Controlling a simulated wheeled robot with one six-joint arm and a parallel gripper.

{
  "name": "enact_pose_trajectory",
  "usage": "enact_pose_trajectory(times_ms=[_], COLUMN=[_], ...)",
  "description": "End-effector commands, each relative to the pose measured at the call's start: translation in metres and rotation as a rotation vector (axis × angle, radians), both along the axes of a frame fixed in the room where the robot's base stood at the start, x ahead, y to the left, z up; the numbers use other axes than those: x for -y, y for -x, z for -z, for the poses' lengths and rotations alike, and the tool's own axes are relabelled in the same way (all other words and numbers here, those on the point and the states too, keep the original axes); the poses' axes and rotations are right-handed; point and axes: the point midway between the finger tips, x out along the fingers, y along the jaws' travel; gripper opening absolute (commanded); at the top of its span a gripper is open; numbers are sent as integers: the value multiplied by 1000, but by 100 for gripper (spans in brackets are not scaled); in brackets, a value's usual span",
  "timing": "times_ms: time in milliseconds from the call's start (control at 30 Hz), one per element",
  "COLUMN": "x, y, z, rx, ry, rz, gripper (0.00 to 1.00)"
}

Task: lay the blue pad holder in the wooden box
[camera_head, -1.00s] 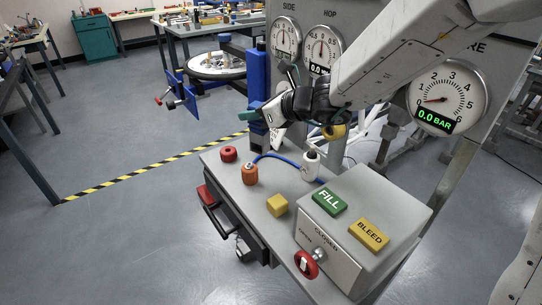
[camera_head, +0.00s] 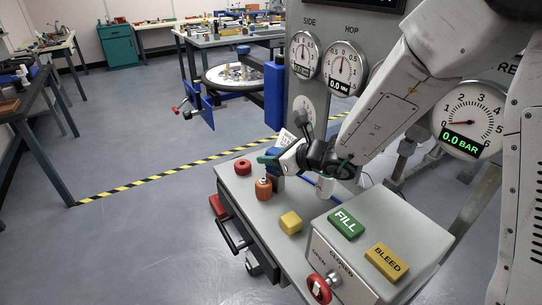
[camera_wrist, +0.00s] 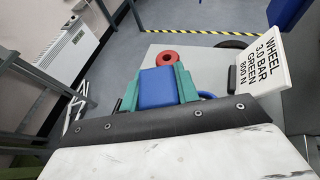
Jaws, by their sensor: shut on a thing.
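The blue pad holder (camera_wrist: 158,88) is a blue block between the two green fingers of my gripper (camera_wrist: 156,86) in the wrist view. In the head view my gripper (camera_head: 268,158) is over the far left part of the grey bench top, with a bit of the blue pad holder (camera_head: 274,152) showing at its fingers. The gripper is shut on the holder. I cannot tell whether the holder touches the bench. I cannot clearly identify the wooden box; a small brown item (camera_head: 9,106) lies on the dark table at the far left.
A white sign (camera_wrist: 264,60) stands close right of my gripper. Open floor (camera_head: 130,235) lies to the left.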

Motion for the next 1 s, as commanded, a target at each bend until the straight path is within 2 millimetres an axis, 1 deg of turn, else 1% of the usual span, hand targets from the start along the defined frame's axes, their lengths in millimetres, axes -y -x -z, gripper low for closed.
enact_pose_trajectory(times_ms=[100,233,267,300,333,567,667,767,867,1000], x=[0,0,0,0,0,0,0,9,24,49], y=[0,0,0,0,0,0,0,5,15,31], z=[-1,2,3,3,3,2,-1,-5,-13,-25], rx=[2,1,0,0,0,0,1,0,2,1], ry=[-1,-2,0,0,0,0,0,0,-1,0], rz=[0,-1,-1,-1,-1,0,0,1,3,5], gripper=[0,0,39,50,53,53,53,53,53,53])
